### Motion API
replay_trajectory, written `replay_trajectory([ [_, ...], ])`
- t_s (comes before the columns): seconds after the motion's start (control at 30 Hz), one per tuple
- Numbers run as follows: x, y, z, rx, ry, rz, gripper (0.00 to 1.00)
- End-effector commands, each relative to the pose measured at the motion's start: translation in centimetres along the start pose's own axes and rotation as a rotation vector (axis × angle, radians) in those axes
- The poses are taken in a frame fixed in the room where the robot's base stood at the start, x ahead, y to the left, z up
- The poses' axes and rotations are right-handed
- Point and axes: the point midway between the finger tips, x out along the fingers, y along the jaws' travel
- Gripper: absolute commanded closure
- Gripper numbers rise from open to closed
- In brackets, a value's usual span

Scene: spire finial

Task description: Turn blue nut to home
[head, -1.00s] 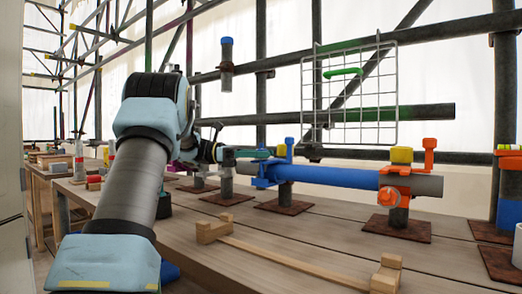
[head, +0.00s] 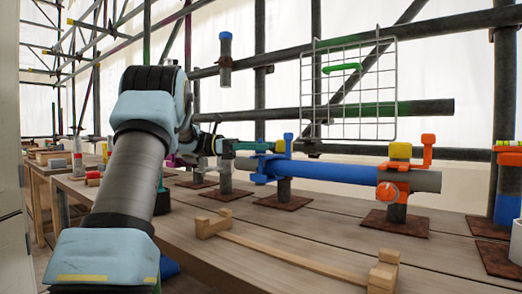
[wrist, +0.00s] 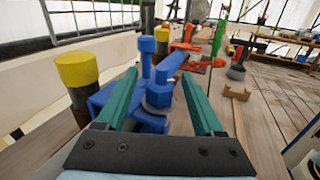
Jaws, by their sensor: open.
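The blue nut (wrist: 160,94) is a hexagonal piece on the blue clamp (wrist: 134,118). In the wrist view it lies between the two teal fingers of my gripper (wrist: 159,78). The fingers are open, with visible gaps on both sides of the nut. An upright blue bolt (wrist: 147,50) stands just beyond it. In the head view, my gripper (head: 268,147) is level with the top of the blue clamp (head: 264,170), at the left end of the blue tube (head: 335,172). The nut cannot be made out clearly there.
A yellow-capped post (wrist: 80,78) stands close to my left finger in the wrist view. An orange clamp (head: 392,191) holds the tube's right end. A wooden cradle (head: 290,255) lies in front on the bench. A wire panel (head: 348,92) hangs behind.

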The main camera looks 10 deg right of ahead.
Motion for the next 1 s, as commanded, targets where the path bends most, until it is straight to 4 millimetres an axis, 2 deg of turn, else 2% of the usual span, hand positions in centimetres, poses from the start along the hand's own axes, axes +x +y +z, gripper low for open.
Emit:
replay_trajectory([
  [0.2,0.0,0.1,4.5,0.004,0.000,0.000,0.31],
  [0.4,0.0,0.2,7.7,0.002,0.000,0.000,0.31],
  [0.57,0.1,0.3,8.8,0.000,0.000,0.000,0.31],
  [0.9,0.1,0.3,9.0,0.000,0.000,-0.001,0.31],
  [1.0,0.1,0.3,9.7,0.000,0.000,-0.001,0.31],
])
